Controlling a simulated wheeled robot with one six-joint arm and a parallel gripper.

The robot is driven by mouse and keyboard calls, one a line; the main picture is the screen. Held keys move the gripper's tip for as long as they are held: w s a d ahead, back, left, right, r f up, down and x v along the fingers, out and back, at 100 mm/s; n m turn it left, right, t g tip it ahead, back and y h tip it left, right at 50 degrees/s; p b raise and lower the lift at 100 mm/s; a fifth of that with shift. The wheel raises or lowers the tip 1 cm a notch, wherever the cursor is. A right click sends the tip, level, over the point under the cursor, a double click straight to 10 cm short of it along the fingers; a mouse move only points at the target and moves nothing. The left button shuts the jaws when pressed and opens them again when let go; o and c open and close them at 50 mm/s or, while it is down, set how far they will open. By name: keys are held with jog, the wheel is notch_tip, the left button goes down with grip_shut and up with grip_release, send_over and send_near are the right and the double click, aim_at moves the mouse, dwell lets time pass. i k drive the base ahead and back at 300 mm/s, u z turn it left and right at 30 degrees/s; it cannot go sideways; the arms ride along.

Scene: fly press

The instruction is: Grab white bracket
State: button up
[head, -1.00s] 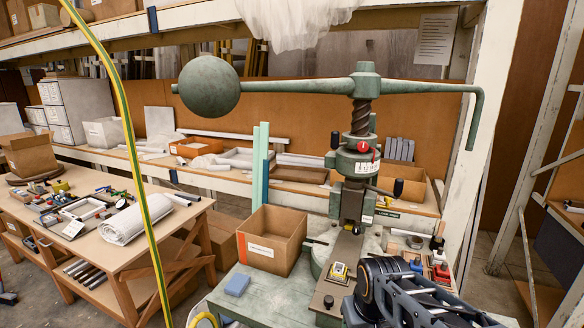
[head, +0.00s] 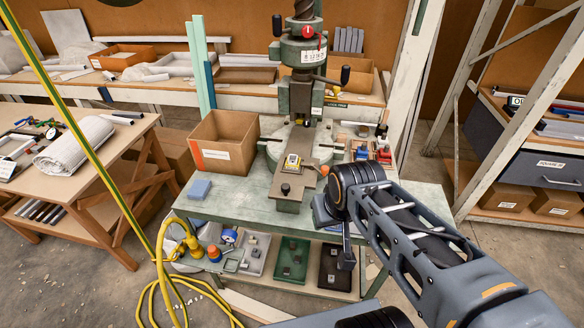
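I cannot pick out a white bracket for sure. The lower shelf under the press bench holds a pale grey tray (head: 254,268), a green tray (head: 290,275) and a dark tray (head: 335,281), each with small grey parts too small to name. My arm reaches in from the lower right, with its dark joint in front of the bench's right side. What looks like my gripper (head: 346,258) hangs down beside the dark tray. Its fingers are too small and dark to read, and I see nothing held.
The fly press (head: 302,95) stands on the green bench (head: 235,205) with a cardboard box (head: 222,142) and a blue block (head: 200,189). A yellow hose (head: 165,265) lies on the floor at left. A wooden table (head: 100,190) is at left, shelving (head: 545,158) at right.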

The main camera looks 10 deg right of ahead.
aim_at(293, 159)
jog(key=u, duration=1.2)
jog(key=i, duration=0.35)
jog(key=z, duration=1)
